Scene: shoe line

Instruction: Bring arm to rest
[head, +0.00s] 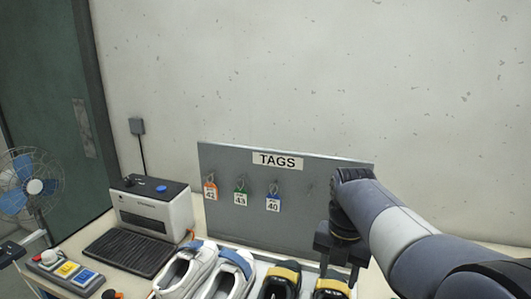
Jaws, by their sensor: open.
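My gripper (340,262) hangs at the end of my arm on the right side of the head view. It points down with its fingers apart and nothing seen between them. It is in front of the right part of the grey tag board (300,218), above or just behind a black and yellow shoe (331,289). I cannot tell whether it touches that shoe. My arm reaches in from the lower right.
A second black and yellow shoe (281,280) and white and blue shoes (232,275) stand at the front. Orange, green and blue tags (240,196) hang on the board. A grey machine (155,208), a button box (64,272) and a fan (28,185) are left.

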